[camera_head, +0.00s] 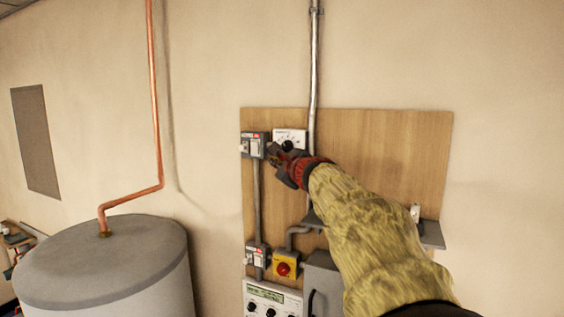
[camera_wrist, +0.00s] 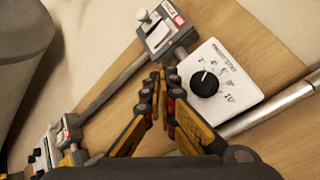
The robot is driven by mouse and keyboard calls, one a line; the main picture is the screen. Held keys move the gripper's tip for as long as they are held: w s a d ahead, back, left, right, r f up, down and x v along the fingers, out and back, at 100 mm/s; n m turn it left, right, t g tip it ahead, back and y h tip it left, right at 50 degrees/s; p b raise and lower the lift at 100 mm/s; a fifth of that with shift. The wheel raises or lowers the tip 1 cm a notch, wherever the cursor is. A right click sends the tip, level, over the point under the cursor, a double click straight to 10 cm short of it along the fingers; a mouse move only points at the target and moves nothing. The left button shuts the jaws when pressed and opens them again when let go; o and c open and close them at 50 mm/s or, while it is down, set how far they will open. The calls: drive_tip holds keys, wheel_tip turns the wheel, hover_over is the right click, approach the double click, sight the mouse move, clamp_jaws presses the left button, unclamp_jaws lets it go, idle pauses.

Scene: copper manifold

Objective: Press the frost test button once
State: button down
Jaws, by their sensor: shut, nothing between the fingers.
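A white dial plate (camera_head: 290,134) with a black knob is on the wooden board. It also shows in the wrist view (camera_wrist: 222,74), with small print too blurred to read. A grey switch box (camera_head: 253,145) with a white face and red mark is just left of it, also in the wrist view (camera_wrist: 160,28). A yellow box with a red button (camera_head: 286,263) is lower down. No label lets me tell which control is the frost test button. My gripper (camera_head: 273,152) is shut and empty, its tips (camera_wrist: 160,78) in front of the board near the switch box and dial plate.
Below are a second grey switch box (camera_head: 257,255), a white control panel (camera_head: 272,300) with a display and knobs, and a grey box (camera_head: 322,280). Metal conduit (camera_head: 314,60) runs up the wall. A grey cylinder tank (camera_head: 100,265) with a copper pipe (camera_head: 156,100) stands left.

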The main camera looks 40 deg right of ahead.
drive_tip(key=a, duration=0.1)
drive_tip(key=s+a, duration=0.1)
drive_tip(key=a, duration=0.2)
drive_tip(key=shift+s+a, duration=0.25)
drive_tip(key=shift+s, duration=0.15)
idle(0.7)
